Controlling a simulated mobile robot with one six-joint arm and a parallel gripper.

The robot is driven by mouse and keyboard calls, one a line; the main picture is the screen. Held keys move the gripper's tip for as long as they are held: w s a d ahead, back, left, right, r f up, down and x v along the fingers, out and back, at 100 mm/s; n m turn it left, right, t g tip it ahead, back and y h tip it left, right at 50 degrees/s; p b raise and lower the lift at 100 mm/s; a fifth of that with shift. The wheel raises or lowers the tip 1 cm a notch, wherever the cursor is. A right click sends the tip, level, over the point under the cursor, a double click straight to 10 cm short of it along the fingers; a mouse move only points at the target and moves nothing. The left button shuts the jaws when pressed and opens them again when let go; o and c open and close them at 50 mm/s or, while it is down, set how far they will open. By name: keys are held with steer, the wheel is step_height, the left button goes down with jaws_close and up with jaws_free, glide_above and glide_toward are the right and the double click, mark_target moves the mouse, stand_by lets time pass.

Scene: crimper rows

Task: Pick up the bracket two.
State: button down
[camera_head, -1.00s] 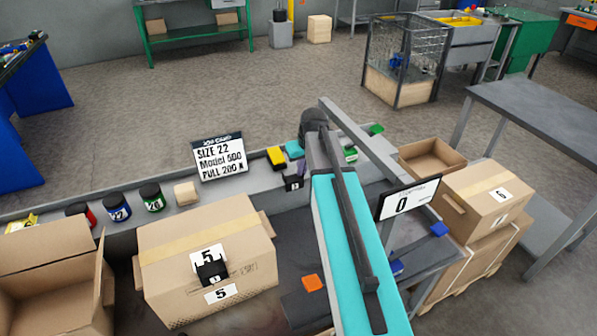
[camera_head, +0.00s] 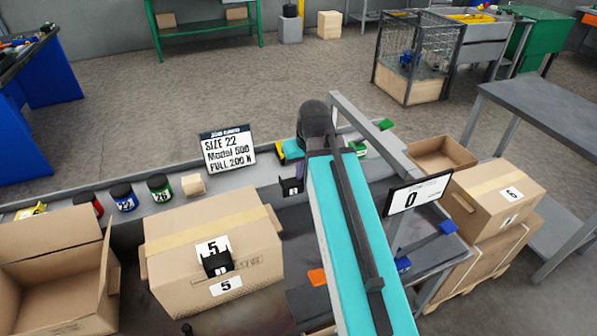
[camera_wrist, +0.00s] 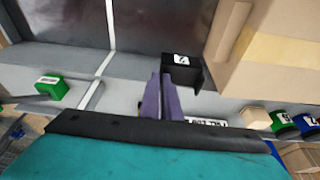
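A small black bracket (camera_head: 291,187) with a white label stands at the front edge of the grey ledge, left of my arm. I take it for bracket two, but its digit is too small to read surely. In the wrist view the black bracket (camera_wrist: 182,72) is just right of and beyond my purple fingertips, apparently apart from them. My gripper (camera_wrist: 164,82) shows two purple fingers close together with nothing visibly held; the gap is unclear. In the head view it is mostly hidden behind my arm. Another black labelled bracket (camera_head: 216,263) is on the front of a closed carton.
The closed carton (camera_head: 253,232) stands left of the bracket. A job card (camera_head: 228,148), several jars and a wooden block (camera_head: 193,185) line the ledge. An orange block (camera_head: 317,277) lies below.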

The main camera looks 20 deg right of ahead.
steer(key=shift+r, duration=0.1)
stand_by(0.6)
steer(key=shift+w+a+r, duration=0.15)
steer(key=shift+a+r, duration=0.2)
steer(key=shift+a, duration=0.1)
steer(key=w+a+r, duration=0.1)
steer(key=a+r, duration=0.7)
steer(key=a, duration=0.2)
steer(key=shift+w, duration=0.4)
steer(key=shift+s, duration=0.1)
